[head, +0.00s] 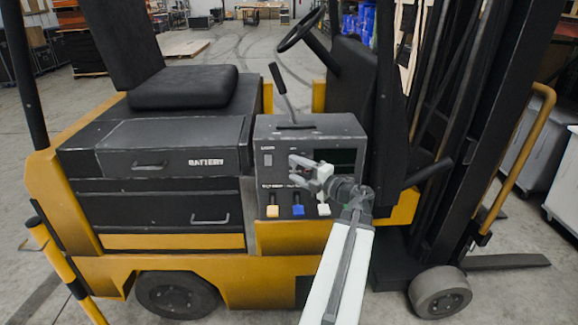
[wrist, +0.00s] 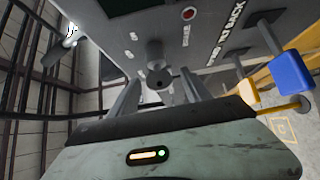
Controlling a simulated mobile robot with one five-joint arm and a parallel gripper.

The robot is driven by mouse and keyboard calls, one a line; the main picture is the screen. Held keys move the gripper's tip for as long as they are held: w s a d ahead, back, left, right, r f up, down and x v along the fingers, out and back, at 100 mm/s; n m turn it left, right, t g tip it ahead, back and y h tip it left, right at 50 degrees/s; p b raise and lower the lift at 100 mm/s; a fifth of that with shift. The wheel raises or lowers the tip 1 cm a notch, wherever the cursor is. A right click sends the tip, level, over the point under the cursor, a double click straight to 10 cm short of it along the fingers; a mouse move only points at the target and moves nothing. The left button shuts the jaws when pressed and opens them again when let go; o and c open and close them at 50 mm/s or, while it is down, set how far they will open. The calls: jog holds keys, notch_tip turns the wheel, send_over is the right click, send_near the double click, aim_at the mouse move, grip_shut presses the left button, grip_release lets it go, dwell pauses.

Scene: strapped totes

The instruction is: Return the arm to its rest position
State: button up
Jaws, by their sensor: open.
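In the head view my arm (head: 340,268) reaches up from the bottom edge, extended towards the grey control panel (head: 268,133) of a yellow and black forklift. My gripper (head: 297,172) is in front of the panel's face, its two light grey fingers apart. In the wrist view the panel (wrist: 205,22) fills the top. A round grey knob-like part (wrist: 157,74) sticks out of it and appears between the fingers. I cannot tell whether the fingers touch it. The gripper's grey body with an orange and green light (wrist: 148,154) fills the bottom.
Yellow (head: 272,211), blue (head: 298,210) and white (head: 323,209) switches sit low on the panel, close below my gripper. A lever (head: 279,82) rises above the panel. The battery drawer (head: 165,148) is left, the mast (head: 452,130) right. Open floor (head: 225,50) lies behind.

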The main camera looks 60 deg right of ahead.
jog(key=s, duration=0.3)
jog(key=shift+s+a, duration=0.1)
jog(key=shift+a, duration=0.15)
